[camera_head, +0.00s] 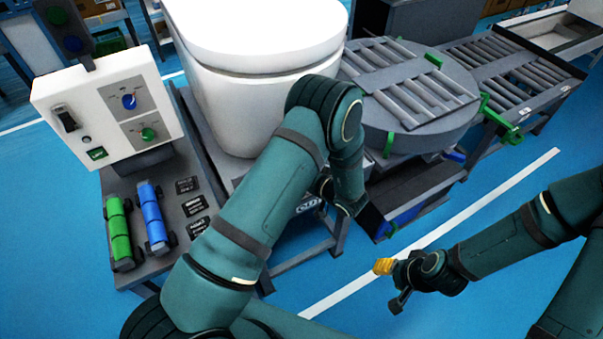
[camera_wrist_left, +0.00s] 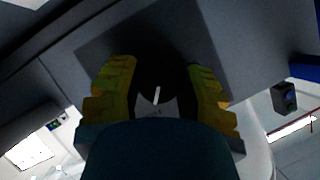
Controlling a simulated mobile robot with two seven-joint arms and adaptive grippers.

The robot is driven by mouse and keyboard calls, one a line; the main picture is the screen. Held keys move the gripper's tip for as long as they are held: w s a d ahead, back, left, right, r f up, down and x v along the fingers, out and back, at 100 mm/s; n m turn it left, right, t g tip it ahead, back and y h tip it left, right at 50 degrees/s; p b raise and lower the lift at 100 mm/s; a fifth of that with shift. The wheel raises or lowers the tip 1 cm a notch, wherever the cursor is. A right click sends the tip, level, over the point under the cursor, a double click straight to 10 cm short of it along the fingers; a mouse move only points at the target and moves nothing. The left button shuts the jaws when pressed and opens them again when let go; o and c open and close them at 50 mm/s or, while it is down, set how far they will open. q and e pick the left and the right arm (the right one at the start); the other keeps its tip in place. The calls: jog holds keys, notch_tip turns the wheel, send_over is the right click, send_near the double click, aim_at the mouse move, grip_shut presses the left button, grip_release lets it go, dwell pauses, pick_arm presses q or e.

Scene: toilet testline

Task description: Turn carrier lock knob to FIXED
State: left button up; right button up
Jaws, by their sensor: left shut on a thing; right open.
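The carrier lock knob (camera_wrist_left: 172,78) is a dark round shape in the left wrist view, low on a grey frame. A short white pointer line marks it, and a light label below it is too small to read. My left gripper (camera_wrist_left: 159,88) has its yellow fingers on either side of the knob and is shut on it. In the head view my left arm reaches down beside the toilet stand, and the knob and left fingertips are hidden. My right gripper (camera_head: 391,283) is open and empty over the blue floor, away from the stand.
A white toilet (camera_head: 262,45) stands on the carrier. A control box (camera_head: 108,108) with blue and green knobs is at left, above green (camera_head: 119,232) and blue (camera_head: 153,215) cylinders. A round roller turntable (camera_head: 410,88) and roller conveyor (camera_head: 510,72) lie at right. The front floor is clear.

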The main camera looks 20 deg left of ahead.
pick_arm(q)
jog(key=shift+s+f, duration=0.1)
jog(key=o, duration=1.2)
jog(key=v, duration=1.2)
